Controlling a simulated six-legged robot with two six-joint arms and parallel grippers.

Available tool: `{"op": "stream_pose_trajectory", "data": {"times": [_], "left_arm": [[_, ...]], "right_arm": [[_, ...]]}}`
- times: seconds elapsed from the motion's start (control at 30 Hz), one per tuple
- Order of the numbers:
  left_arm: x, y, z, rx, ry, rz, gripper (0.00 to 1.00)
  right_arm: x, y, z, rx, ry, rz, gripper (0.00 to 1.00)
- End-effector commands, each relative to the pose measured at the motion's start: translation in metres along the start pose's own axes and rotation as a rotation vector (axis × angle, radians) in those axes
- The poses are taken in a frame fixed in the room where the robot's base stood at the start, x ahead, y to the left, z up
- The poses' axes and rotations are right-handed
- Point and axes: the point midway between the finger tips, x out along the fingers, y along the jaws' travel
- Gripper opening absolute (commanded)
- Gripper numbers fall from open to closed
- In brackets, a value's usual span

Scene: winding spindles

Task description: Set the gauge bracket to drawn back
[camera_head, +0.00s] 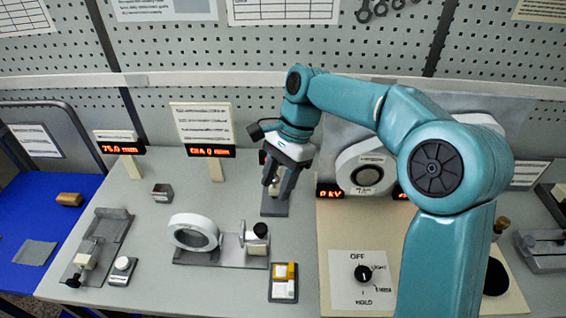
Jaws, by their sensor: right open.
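My right gripper (272,183) is at the end of the teal arm that comes in from the right. It points down and is open at the upper part of a grey upright bracket (283,197), which may be the gauge bracket. The bracket stands on a small grey base near the table's middle. The gripper and wrist hide part of it, and I cannot tell whether the fingers touch it. A red-lit display (210,151) stands behind it to the left. My left gripper is not in view.
A white ring on a grey base (220,256), a slide fixture (105,240), a small dark block (162,193) and a yellow-and-white switch box (284,282) stand on the table. A rotary knob panel (345,290) is at front right. A blue surface (30,215) lies far left.

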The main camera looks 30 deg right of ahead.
Motion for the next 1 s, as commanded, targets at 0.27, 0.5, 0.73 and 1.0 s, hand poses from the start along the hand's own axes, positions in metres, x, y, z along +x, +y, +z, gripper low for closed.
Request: {"op": "stream_pose_trajectory", "data": {"times": [0.27, 0.5, 0.73, 1.0], "left_arm": [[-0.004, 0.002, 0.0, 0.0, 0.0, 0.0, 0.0], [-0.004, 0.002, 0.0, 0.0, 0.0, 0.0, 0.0], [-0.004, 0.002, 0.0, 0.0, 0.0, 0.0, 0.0], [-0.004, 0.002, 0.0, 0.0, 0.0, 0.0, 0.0]], "right_arm": [[-0.042, -0.001, 0.0, 0.0, 0.0, 0.0, 0.45], [-0.047, 0.0, 0.0, 0.0, 0.0, 0.002, 0.45], [-0.046, 0.0, 0.0, 0.0, 0.0, 0.001, 0.45], [-0.046, 0.0, 0.0, 0.0, 0.0, 0.001, 0.45]]}}
